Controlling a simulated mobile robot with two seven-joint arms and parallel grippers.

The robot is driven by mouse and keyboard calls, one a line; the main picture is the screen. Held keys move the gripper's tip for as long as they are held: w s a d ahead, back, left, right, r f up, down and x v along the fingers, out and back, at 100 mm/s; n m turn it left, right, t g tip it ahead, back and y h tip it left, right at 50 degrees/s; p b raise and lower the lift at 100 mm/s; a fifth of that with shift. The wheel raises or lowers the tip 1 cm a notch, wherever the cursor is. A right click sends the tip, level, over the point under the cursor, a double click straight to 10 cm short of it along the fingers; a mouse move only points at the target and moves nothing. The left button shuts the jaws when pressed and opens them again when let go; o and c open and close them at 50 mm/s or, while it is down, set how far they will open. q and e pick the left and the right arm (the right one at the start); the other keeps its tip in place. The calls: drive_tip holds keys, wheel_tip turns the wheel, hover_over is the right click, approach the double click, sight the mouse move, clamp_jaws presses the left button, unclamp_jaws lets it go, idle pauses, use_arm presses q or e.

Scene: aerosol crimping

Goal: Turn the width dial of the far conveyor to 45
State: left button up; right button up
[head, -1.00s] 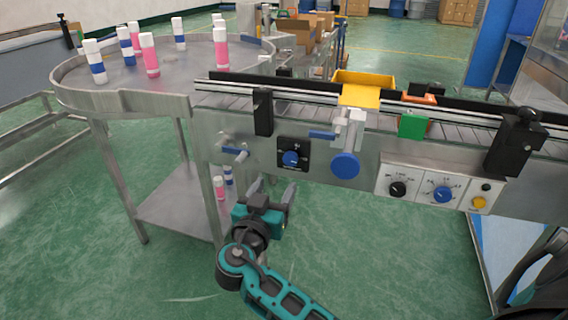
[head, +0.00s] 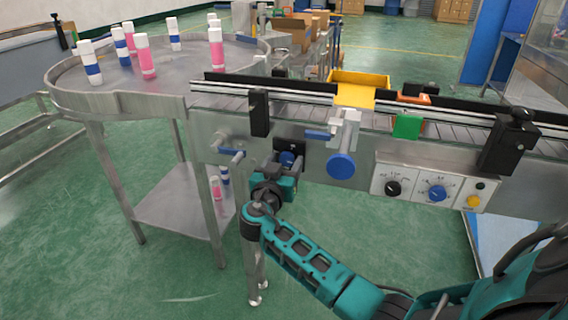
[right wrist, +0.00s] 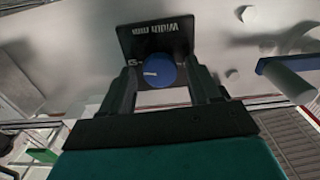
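The width dial is a blue knob (head: 287,159) on a black plate on the front of the conveyor (head: 235,125). In the right wrist view the knob (right wrist: 160,71) has a white pointer mark toward the left of the picture, and its plate (right wrist: 155,38) reads "Width mm" upside down. No scale numbers can be read. My right gripper (head: 284,168) is at the dial, partly covering it in the head view. In the right wrist view its fingers (right wrist: 163,88) stand apart on either side of the knob, with gaps visible. My left gripper is not in view.
A blue round handwheel (head: 340,166) and a blue lever (head: 318,135) lie right of the dial. Another blue-handled clamp (head: 231,152) is at left. A control panel (head: 415,185) is farther right. A round table (head: 120,100) holds several bottles.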

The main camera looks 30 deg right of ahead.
drive_tip(key=c, duration=0.9)
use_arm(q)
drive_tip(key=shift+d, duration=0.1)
use_arm(e)
drive_tip(key=shift+c, duration=0.2)
